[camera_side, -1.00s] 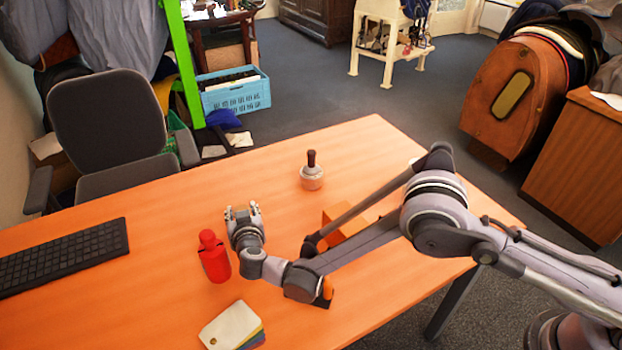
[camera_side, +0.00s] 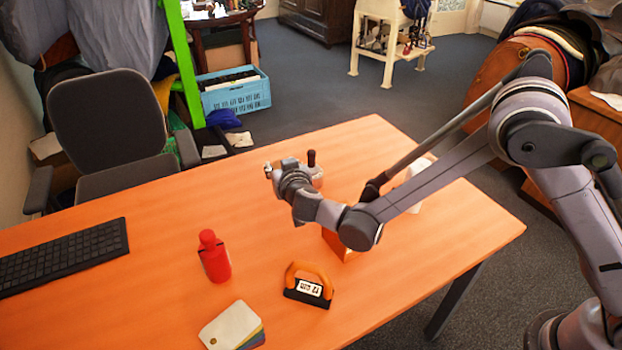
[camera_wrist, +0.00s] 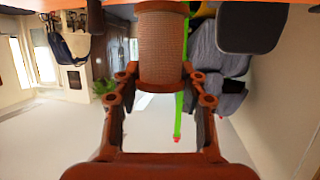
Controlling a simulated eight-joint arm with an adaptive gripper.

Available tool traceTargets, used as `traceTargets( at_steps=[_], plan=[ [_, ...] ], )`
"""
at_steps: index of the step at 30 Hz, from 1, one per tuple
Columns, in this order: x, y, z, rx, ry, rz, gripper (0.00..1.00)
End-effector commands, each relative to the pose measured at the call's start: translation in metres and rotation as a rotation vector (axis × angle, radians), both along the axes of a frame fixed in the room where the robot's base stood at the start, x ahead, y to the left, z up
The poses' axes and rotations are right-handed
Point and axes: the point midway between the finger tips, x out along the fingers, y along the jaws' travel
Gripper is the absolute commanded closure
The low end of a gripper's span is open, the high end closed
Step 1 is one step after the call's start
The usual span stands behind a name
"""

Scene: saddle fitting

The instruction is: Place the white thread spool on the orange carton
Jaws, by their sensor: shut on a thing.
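In the wrist view, my gripper (camera_wrist: 160,90) is shut on a spool-shaped thing (camera_wrist: 160,48) with a ribbed middle and wider ends. I take it to be the thread spool, though it looks brownish in the shade there. In the side view, my gripper (camera_side: 279,170) is above the table, in front of the dark-handled jar; the spool is not clearly visible there. The orange carton (camera_side: 341,246) stands on the table below and right of my gripper, largely hidden by my arm.
The jar (camera_side: 312,158) is close behind my gripper. A white object (camera_side: 417,170) is partly hidden behind my arm. A red bottle (camera_side: 214,258), an orange-handled black tool (camera_side: 308,285), colour cards (camera_side: 232,328) and a keyboard (camera_side: 62,255) lie around. The table's left middle is clear.

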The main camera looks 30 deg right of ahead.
Motion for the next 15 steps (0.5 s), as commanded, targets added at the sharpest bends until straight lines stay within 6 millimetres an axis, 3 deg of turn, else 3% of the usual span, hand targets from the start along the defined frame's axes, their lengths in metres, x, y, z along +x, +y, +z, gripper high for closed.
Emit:
traceTargets(
  at_steps=[8,15],
  plan=[
    [-0.028,-0.043,0.029,-0.001,0.015,-0.116,0.89],
    [-0.086,-0.109,0.065,0.0,0.026,-0.325,0.89]
  ],
)
